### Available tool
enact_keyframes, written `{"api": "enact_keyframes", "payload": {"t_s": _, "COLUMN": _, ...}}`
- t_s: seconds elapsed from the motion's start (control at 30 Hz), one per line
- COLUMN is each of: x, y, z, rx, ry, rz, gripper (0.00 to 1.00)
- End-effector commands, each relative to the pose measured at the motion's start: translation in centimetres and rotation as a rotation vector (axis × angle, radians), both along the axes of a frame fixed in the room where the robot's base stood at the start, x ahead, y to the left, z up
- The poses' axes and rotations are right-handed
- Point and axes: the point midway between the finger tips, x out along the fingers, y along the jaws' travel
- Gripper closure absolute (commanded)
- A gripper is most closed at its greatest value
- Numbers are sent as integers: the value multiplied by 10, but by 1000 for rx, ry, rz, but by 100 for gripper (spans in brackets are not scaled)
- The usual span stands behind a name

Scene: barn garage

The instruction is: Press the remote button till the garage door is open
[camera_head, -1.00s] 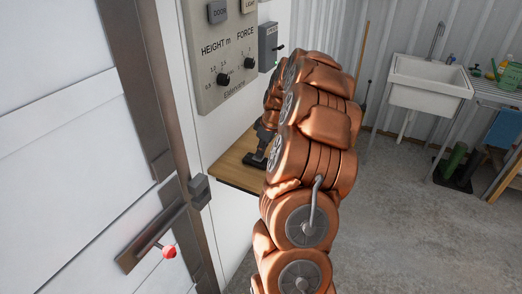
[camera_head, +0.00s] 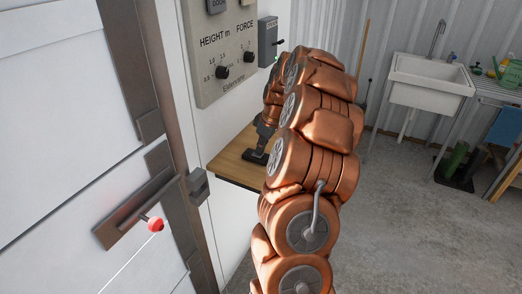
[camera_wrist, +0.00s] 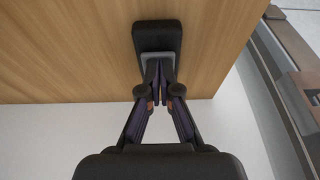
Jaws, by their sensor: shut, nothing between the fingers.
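The remote (camera_wrist: 158,32) is a dark rounded block lying on a wooden shelf in the wrist view; it shows small on the shelf in the head view (camera_head: 254,157). My gripper (camera_wrist: 160,75) is shut with no object between its fingers. Its tips are at the near end of the remote, over a grey part, and seem to touch it; they hide the button. The garage door (camera_head: 60,150) is a white panelled door at the left, with a latch bar and red knob (camera_head: 155,224). Its lower edge is out of view.
The wooden shelf (camera_head: 229,164) juts from the white wall under a control panel (camera_head: 222,75) with knobs. A grey box (camera_head: 268,42) is beside it. A white sink (camera_head: 430,85) stands at the back right. The concrete floor (camera_head: 390,220) is clear.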

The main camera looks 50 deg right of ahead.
Motion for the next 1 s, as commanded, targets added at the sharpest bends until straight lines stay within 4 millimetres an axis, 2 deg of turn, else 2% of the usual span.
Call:
{"api": "enact_keyframes", "payload": {"t_s": 0.13, "x": 2, "y": -1, "z": 30, "rx": -9, "ry": -12, "rz": -1, "gripper": 100}}
{"api": "enact_keyframes", "payload": {"t_s": 0.3, "x": -6, "y": -4, "z": 59, "rx": -10, "ry": -15, "rz": -2, "gripper": 100}}
{"api": "enact_keyframes", "payload": {"t_s": 0.6, "x": -18, "y": -8, "z": 104, "rx": -11, "ry": -15, "rz": -3, "gripper": 100}}
{"api": "enact_keyframes", "payload": {"t_s": 0.8, "x": -23, "y": -9, "z": 121, "rx": -10, "ry": -13, "rz": -2, "gripper": 100}}
{"api": "enact_keyframes", "payload": {"t_s": 1.0, "x": -25, "y": -9, "z": 127, "rx": -8, "ry": -12, "rz": -1, "gripper": 100}}
